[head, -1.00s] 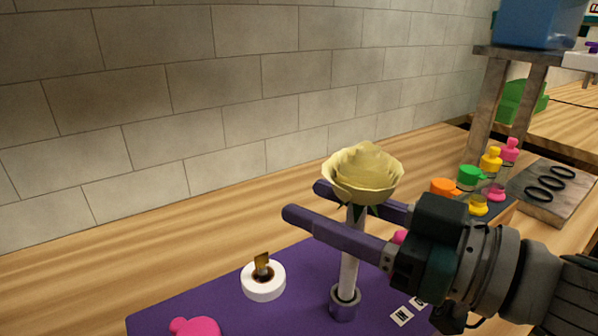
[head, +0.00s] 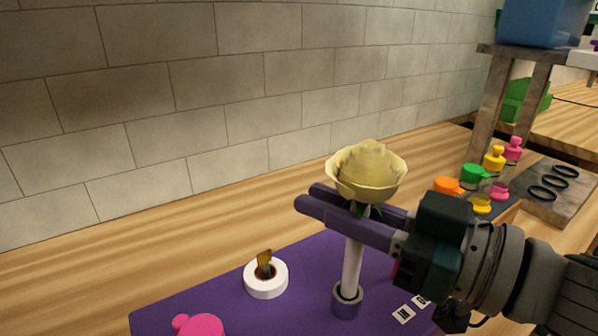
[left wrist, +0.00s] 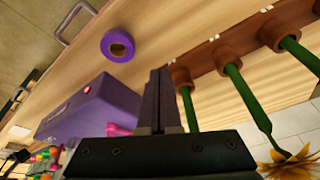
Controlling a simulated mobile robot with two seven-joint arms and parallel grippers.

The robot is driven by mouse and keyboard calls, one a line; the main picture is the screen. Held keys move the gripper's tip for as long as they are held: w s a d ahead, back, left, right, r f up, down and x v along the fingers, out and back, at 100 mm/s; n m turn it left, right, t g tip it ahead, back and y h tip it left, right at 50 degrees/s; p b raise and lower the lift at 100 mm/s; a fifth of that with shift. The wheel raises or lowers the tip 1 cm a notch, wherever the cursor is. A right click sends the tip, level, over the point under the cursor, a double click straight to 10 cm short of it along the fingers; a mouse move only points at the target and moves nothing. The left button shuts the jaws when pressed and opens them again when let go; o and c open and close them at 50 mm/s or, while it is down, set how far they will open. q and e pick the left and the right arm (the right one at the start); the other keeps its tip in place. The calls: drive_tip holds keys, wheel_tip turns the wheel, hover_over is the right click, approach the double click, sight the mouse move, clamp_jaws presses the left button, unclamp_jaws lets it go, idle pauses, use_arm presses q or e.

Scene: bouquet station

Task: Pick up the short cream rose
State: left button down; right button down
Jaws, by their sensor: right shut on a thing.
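The cream rose (head: 366,172) stands upright in the head view, its pale stem (head: 352,262) rising from a small purple holder (head: 347,300) on the purple mat (head: 240,318). My right gripper (head: 309,196) reaches in from the right and is shut on the stem just below the bloom, with its fingertips extending past the stem to the left. The stem's foot is still inside the holder. My left gripper (left wrist: 158,98) shows in the left wrist view with its two fingers together and nothing visible between them.
A white round dish (head: 266,281) and a pink piece (head: 200,325) lie left of the rose. Coloured pots and a grey board (head: 548,190) with black rings are at the right. The left wrist view shows a purple box (left wrist: 95,110), a purple tape roll (left wrist: 117,45) and green stems in brown holders.

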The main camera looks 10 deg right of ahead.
wheel_tip(320, 180, up, 27)
drive_tip(key=p, duration=1.3)
